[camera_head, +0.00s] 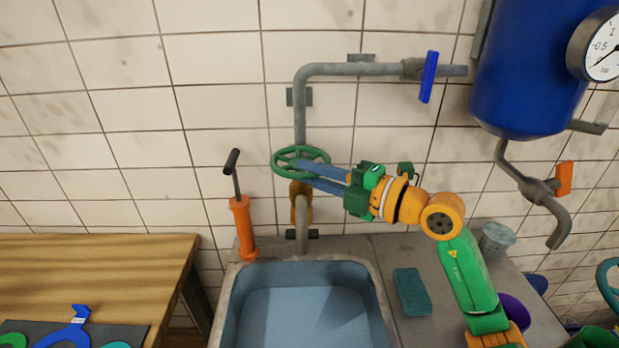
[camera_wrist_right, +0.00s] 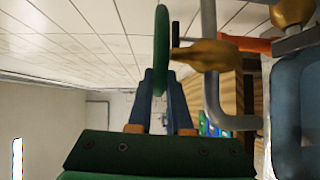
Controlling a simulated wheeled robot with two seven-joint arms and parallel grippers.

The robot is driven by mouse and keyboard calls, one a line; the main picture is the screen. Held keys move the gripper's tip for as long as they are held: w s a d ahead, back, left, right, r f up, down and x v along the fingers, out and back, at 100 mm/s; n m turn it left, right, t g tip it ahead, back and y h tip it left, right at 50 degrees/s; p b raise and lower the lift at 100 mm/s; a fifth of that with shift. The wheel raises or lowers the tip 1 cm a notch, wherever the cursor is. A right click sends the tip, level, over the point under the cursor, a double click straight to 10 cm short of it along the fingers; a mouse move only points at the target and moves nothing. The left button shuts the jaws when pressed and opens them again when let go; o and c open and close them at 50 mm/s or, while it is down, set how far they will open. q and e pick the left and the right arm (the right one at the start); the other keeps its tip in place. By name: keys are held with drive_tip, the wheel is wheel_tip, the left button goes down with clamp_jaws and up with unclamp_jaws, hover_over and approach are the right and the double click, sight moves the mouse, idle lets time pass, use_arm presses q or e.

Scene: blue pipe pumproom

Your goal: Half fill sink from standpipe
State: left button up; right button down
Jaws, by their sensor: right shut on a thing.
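The grey standpipe (camera_head: 300,115) runs down the tiled wall to a brass valve (camera_head: 300,205) with a green handwheel (camera_head: 281,158). My right gripper (camera_head: 312,176) reaches in from the right and is shut on the handwheel's rim. In the right wrist view the two blue fingers (camera_wrist_right: 161,95) lie on either side of the green rim (camera_wrist_right: 161,45). The sink (camera_head: 232,300) stands below the pipe. Its inside is blue with a paler flat area low down; I cannot tell the water level. No stream shows clearly. My left gripper is not in view.
A blue lever (camera_head: 428,77) sits on the upper pipe. A blue tank (camera_head: 525,70) with a gauge (camera_head: 602,45) hangs at the right, above an orange lever (camera_head: 564,178). An orange hand pump (camera_head: 243,230) stands left of the sink, a teal sponge (camera_head: 412,291) right, a wooden table (camera_head: 90,265) far left.

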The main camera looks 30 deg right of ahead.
drive_tip(key=n+g+y, duration=0.1)
drive_tip(key=d+n+y, duration=0.1)
drive_tip(key=shift+g+y+b, duration=0.3)
drive_tip(key=shift+g, duration=0.1)
drive_tip(key=shift+w+d+r+n+g+y+p, duration=0.1)
drive_tip(key=shift+d+n+g+y+p, duration=0.15)
drive_tip(key=shift+n+g+y, duration=0.35)
drive_tip(key=shift+w+d+n+g+y+p, duration=0.1)
drive_tip(key=shift+d+n+g+y+p, duration=0.1)
drive_tip(key=shift+n+g+y, duration=0.4)
drive_tip(key=shift+y, duration=0.3)
drive_tip(key=c, duration=0.8)
unclamp_jaws()
drive_tip(key=shift+c, duration=0.2)
